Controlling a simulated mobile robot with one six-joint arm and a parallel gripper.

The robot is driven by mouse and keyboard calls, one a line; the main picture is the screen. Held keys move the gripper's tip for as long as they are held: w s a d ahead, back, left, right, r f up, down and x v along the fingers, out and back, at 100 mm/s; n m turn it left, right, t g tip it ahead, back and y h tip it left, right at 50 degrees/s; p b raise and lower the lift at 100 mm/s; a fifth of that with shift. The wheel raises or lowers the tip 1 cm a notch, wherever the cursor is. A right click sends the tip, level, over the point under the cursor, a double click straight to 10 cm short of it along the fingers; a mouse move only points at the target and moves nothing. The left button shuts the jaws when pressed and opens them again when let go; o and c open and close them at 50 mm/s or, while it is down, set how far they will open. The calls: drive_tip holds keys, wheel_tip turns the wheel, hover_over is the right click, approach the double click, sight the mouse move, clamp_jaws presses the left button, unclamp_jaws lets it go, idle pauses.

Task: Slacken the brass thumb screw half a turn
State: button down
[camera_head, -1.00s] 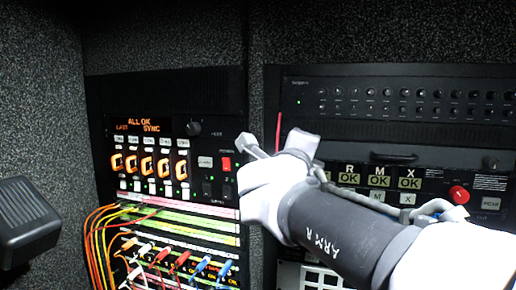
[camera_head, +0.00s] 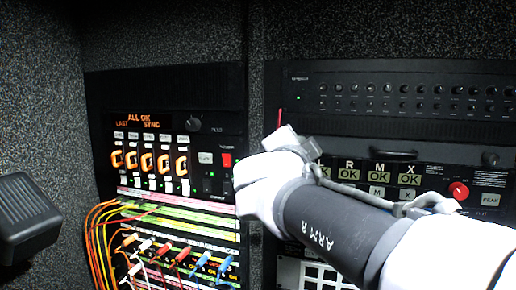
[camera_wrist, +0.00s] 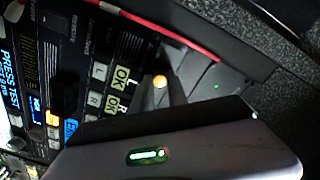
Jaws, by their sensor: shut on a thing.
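The brass thumb screw (camera_wrist: 160,81) shows as a small, bright yellow-brass round end in the wrist view. It sits between the grey fingers of my gripper (camera_wrist: 160,85), which is shut on it. The gripper's dark body hides what lies below. In the head view my gripper (camera_head: 281,139) is at the gap between the left and right racks, beside the upper left corner of the button panel. The screw is hidden there behind my wrist and fingers.
A red cable (camera_wrist: 165,30) runs close past the fingers. The labelled OK buttons (camera_wrist: 121,78) are right beside them. Left are the switcher rack (camera_head: 170,150) and patch cables (camera_head: 95,235); a red knob (camera_head: 458,190) is at right. A black box (camera_head: 27,220) stands far left.

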drive_tip(key=n, duration=1.1)
drive_tip(key=shift+f+n, duration=0.15)
drive_tip(key=shift+n, duration=0.15)
idle(0.4)
drive_tip(key=c, duration=1.3)
unclamp_jaws()
drive_tip(key=b+v, duration=0.3)
drive_tip(key=v, duration=1.4)
drive_tip(key=shift+s+a+b, duration=0.15)
drive_tip(key=shift+s+b, duration=0.1)
drive_tip(key=shift+b, duration=0.05)
